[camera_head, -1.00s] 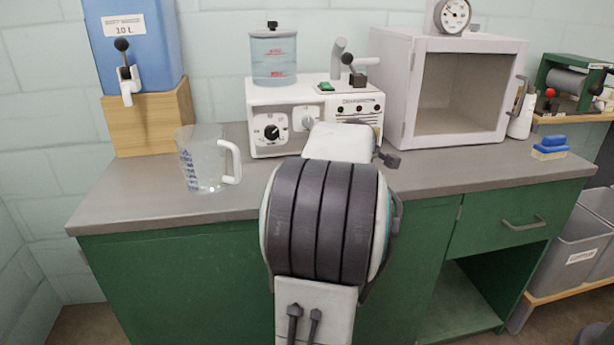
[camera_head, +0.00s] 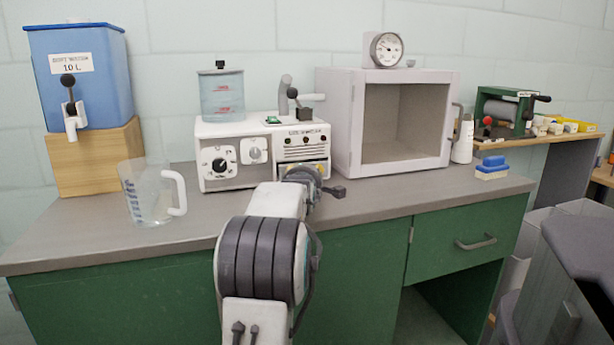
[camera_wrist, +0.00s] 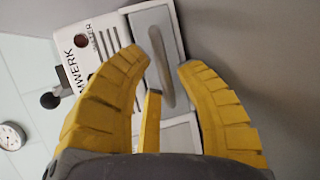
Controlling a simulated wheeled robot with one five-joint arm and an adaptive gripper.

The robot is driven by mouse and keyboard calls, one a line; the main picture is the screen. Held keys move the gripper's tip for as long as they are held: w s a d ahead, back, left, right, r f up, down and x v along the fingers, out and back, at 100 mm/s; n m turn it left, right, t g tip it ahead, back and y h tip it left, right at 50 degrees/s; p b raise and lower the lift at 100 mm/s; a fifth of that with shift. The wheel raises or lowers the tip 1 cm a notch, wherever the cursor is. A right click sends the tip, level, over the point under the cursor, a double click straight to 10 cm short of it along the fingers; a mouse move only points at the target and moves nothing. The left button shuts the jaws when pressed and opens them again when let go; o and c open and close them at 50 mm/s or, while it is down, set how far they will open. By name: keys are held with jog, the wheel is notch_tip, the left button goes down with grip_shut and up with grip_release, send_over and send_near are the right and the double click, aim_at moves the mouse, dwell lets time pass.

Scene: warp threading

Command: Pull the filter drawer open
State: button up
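The white machine (camera_head: 222,176) stands on the counter, with dials on the left of its front and a panel with dark knobs on the right. In the wrist view its face shows large, with a grey drawer front (camera_wrist: 146,22) bearing a long rounded handle (camera_wrist: 162,68). My gripper (camera_head: 318,170) is at the lower right of the machine's front and hides the drawer in the head view. In the wrist view my gripper (camera_wrist: 165,64) has its yellow fingers apart, on either side of the handle. Contact with the handle cannot be told.
A clear jug (camera_head: 150,195) and a blue water tank (camera_head: 85,80) on a wooden block stand left. The counter (camera_head: 400,195) in front is mostly clear.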

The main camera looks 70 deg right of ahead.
jog(key=shift+x, duration=0.85)
jog(key=shift+o, duration=0.2)
grip_shut()
